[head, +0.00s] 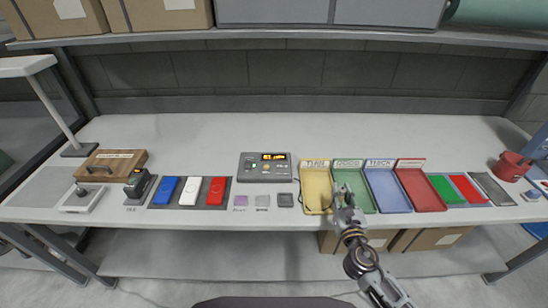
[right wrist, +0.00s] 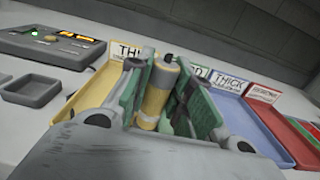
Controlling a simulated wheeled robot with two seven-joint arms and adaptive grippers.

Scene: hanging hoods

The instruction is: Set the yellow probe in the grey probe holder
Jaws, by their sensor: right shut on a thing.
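The yellow probe (right wrist: 156,96), a yellow cylinder with a grey end, is between the green-padded fingers of my right gripper (right wrist: 160,95) in the right wrist view. The gripper is shut on it. In the head view my right gripper (head: 345,197) is over the green tray, near its edge with the yellow tray; the probe is hard to make out there. A small dark grey square holder with a recess (head: 285,200) lies on the bench left of the yellow tray, and it shows in the right wrist view (right wrist: 32,89) as empty. My left gripper is not in view.
A grey meter (head: 265,167) with a lit display stands behind the holder. Labelled yellow (head: 316,189), green (head: 349,174), blue (head: 388,190) and red (head: 421,190) trays stand side by side. Small plates lie left of the holder. The back of the bench is clear.

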